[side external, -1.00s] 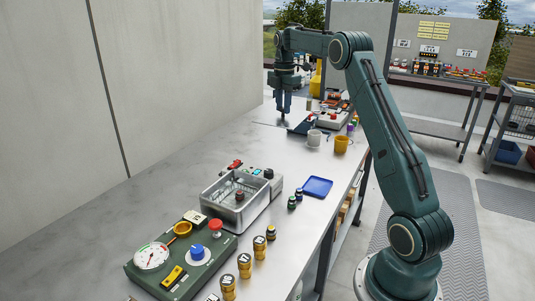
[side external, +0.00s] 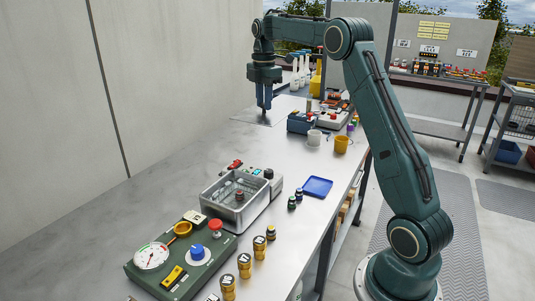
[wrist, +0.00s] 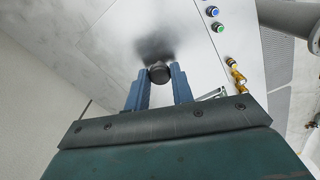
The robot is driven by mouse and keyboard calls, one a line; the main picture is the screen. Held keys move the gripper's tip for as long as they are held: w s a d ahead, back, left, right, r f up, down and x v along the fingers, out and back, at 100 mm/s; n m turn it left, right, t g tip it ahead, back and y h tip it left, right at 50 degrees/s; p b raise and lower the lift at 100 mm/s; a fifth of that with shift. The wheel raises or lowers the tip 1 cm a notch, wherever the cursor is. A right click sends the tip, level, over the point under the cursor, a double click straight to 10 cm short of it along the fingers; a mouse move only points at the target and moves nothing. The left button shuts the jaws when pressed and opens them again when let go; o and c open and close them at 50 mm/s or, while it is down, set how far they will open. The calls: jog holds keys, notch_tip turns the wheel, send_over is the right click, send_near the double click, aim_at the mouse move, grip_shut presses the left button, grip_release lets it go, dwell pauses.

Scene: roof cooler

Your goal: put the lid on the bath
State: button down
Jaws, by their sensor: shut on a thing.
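The bath (side external: 222,207) is an open grey metal tank on the bench, with a dark red knob-like thing inside; its top is uncovered. The lid (side external: 248,115) is a thin, flat, shiny grey plate at the far end of the bench. My gripper (side external: 264,107) points down over it, beyond the bath. In the wrist view, my gripper's blue fingers (wrist: 159,80) are shut on the lid's dark round knob (wrist: 159,72), and the grey lid (wrist: 205,60) spreads beneath. I cannot tell how high the lid is above the bench.
A blue tray (side external: 317,187) and small bottles are right of the bath. A green gauge panel (side external: 150,276) and several gold cans stand nearer. The left bench is clear.

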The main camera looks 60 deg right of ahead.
jog(key=s+a+r, duration=0.1)
jog(key=a+r, duration=0.2)
jog(key=a, duration=0.6)
jog(key=a+r, duration=0.4)
jog(key=a, duration=0.6)
notch_tip(320, 180, down, 20)
jog(key=shift+s+d+f, duration=0.15)
jog(key=shift+s, duration=0.05)
jog(key=shift+f, duration=0.6)
jog(key=c, duration=1.2)
grip_release()
jog(key=shift+r, duration=0.1)
